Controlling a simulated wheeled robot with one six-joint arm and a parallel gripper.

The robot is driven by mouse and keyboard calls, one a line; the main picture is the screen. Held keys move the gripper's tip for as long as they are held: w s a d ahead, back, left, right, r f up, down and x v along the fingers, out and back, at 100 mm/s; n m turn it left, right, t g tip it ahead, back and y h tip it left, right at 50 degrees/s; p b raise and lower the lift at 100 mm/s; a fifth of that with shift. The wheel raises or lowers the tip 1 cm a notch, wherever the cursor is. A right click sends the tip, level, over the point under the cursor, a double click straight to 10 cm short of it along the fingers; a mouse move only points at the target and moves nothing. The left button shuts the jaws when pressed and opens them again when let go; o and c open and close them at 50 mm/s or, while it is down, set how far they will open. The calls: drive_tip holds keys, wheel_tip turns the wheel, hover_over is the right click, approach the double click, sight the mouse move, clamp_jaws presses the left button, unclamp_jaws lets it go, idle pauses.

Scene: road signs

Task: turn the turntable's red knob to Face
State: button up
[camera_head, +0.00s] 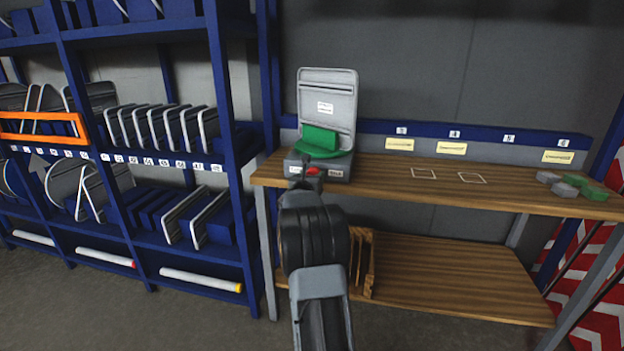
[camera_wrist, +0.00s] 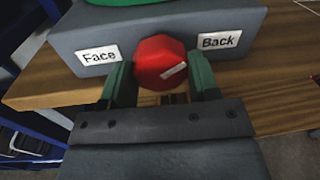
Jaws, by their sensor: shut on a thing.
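The red knob (camera_wrist: 161,61) sits on the front of the turntable's grey base (camera_wrist: 215,22), between a "Face" label (camera_wrist: 99,55) on the left and a "Back" label (camera_wrist: 219,41) on the right. Its pale pointer mark slants up to the right, toward the Back side. My gripper (camera_wrist: 163,80) has its green fingers on either side of the knob, shut on it. In the head view the knob (camera_head: 312,171) shows just beyond my gripper (camera_head: 312,179). A green holder (camera_head: 320,140) on the turntable carries a grey sign (camera_head: 328,100), back side showing, with a white label.
The turntable stands at the left end of a wooden bench (camera_head: 400,185). Grey and green blocks (camera_head: 572,186) lie at the bench's right end. A blue rack (camera_head: 228,110) with several signs stands left. The bench's middle is clear apart from two outlined squares.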

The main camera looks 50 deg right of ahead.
drive_tip(key=shift+f, duration=0.15)
drive_tip(key=shift+s+d+n+t+y+b, duration=0.15)
drive_tip(key=shift+n+t+b, duration=0.25)
drive_tip(key=shift+n, duration=4.75)
drive_tip(key=shift+w+a+n+t+y+b, duration=0.15)
drive_tip(key=shift+n+t+b, duration=0.3)
drive_tip(key=shift+n, duration=4.65)
drive_tip(key=shift+s+d+n+t+y+b, duration=0.2)
drive_tip(key=shift+n+t, duration=0.35)
drive_tip(key=shift+n, duration=4.6)
drive_tip(key=shift+a+f, duration=0.1)
